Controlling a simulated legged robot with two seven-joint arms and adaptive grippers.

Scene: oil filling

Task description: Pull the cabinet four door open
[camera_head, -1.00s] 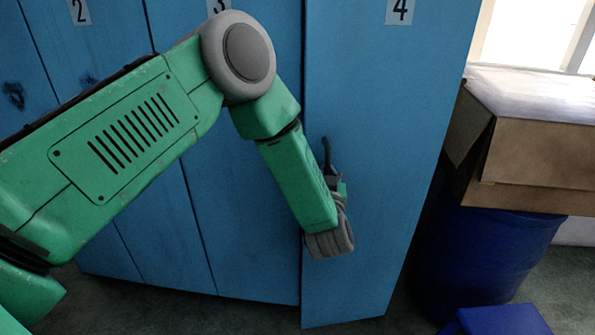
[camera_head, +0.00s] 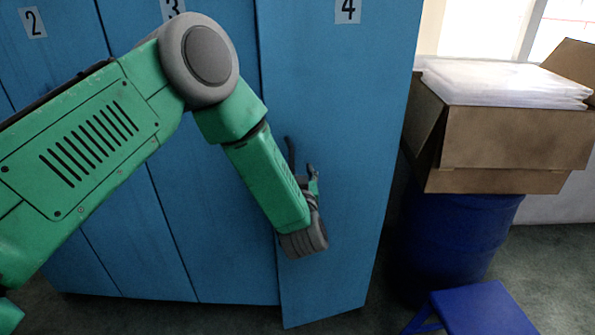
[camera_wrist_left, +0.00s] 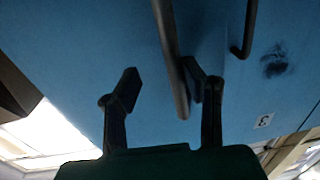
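Cabinet door four (camera_head: 350,100) is the blue panel with the label 4 (camera_head: 348,10). Its left edge stands forward of door three (camera_head: 215,180), so it looks slightly ajar. Its dark handle (camera_head: 291,153) shows above my left gripper (camera_head: 312,178), which is at the door's lower half. In the left wrist view the fingers of my left gripper (camera_wrist_left: 160,78) are apart. The handle bar (camera_wrist_left: 171,50) runs down between them, close to the right finger; I cannot tell whether they touch. My right gripper is not in view.
Door three's handle (camera_wrist_left: 246,30) shows in the left wrist view. Right of door four stand a blue barrel (camera_head: 455,240) with an open cardboard box (camera_head: 510,140) on it and a blue stool (camera_head: 480,310). Some floor in front is clear.

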